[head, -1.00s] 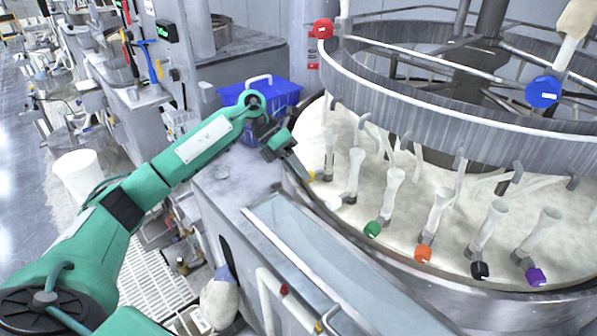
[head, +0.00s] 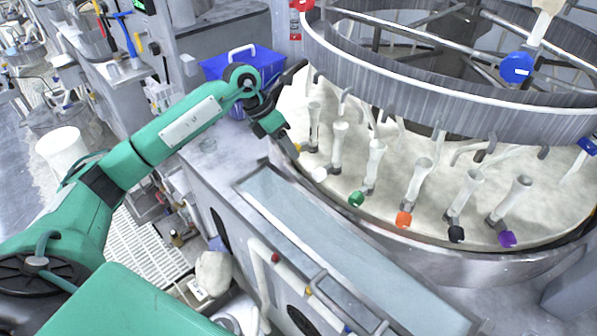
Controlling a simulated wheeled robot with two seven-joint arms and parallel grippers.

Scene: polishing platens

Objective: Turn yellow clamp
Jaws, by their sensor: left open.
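The yellow clamp (head: 298,148) is a small knob at the left end of the row of coloured clamps along the front rim of the round platen (head: 440,195). It is partly hidden by my left gripper. My left gripper (head: 292,147) comes in from the left, with its fingertips right at the yellow clamp. It is open; I cannot tell whether the fingers touch the clamp or stand around it. My right gripper is not in view.
White (head: 319,174), green (head: 356,199), orange (head: 403,219), black (head: 456,234) and purple (head: 507,239) clamps follow to the right. A large metal ring (head: 400,85) stands above the platen. A blue box (head: 240,65) is behind my left arm. A trough (head: 330,235) lies in front.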

